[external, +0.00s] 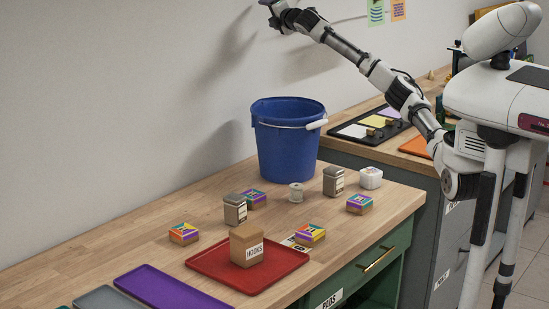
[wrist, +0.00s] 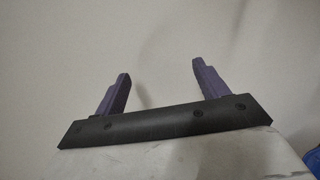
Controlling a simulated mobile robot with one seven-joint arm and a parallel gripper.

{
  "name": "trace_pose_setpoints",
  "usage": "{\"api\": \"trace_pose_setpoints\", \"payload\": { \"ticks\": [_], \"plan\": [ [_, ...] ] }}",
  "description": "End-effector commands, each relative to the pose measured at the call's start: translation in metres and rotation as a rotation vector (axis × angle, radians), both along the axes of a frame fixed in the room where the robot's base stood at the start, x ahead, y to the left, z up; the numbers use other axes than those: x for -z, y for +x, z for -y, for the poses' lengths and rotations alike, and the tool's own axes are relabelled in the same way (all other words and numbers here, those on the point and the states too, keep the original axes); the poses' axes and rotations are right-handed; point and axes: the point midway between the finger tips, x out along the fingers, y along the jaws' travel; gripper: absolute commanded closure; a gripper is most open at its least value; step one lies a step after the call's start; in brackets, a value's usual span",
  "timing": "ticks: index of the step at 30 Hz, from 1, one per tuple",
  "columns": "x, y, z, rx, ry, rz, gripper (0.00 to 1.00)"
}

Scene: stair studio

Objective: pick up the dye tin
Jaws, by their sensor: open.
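I cannot read which item is the dye tin. Two upright dark grey-brown containers with pale labels look tin-like: one (external: 235,209) stands left of the table's middle, the other (external: 333,181) stands farther right, in front of the bucket. Several small boxes with bright multicoloured tops lie around them, such as one at the left (external: 184,233) and one at the right (external: 360,204). My gripper (wrist: 160,70) is open and empty, with its two purple fingers apart before a bare wall. In the external view it is at the top edge, partly cut off, high above the table.
A blue bucket (external: 288,145) stands at the back of the wooden table (external: 130,248). A red tray (external: 205,262) holds a brown HOOKS box (external: 246,246). A white tub (external: 371,177) and a small spool (external: 296,192) stand nearby. A purple tray (external: 170,287) lies in front.

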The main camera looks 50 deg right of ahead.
Motion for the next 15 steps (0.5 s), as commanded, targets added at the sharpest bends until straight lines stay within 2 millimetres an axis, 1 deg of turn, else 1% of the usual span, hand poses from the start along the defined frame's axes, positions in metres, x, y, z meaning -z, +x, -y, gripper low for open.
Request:
{"api": "trace_pose_setpoints", "payload": {
  "ticks": [1, 2, 3, 5, 6, 8, 9, 11, 13, 14, 15],
  "plan": [
    [-0.018, -0.003, -0.003, -0.038, -0.069, 0.085, 0.27],
    [-0.031, -0.006, -0.007, -0.066, -0.116, 0.138, 0.27],
    [-0.048, -0.011, -0.014, -0.107, -0.182, 0.208, 0.27],
    [-0.070, -0.021, -0.029, -0.177, -0.285, 0.305, 0.27],
    [-0.082, -0.029, -0.041, -0.229, -0.355, 0.364, 0.27],
    [-0.096, -0.043, -0.060, -0.311, -0.465, 0.444, 0.27],
    [-0.102, -0.053, -0.074, -0.370, -0.537, 0.491, 0.27],
    [-0.106, -0.070, -0.097, -0.464, -0.651, 0.550, 0.27],
    [-0.102, -0.091, -0.124, -0.583, -0.782, 0.601, 0.27],
    [-0.098, -0.100, -0.134, -0.635, -0.838, 0.616, 0.27],
    [-0.091, -0.112, -0.148, -0.709, -0.914, 0.633, 0.27]
  ]
}}
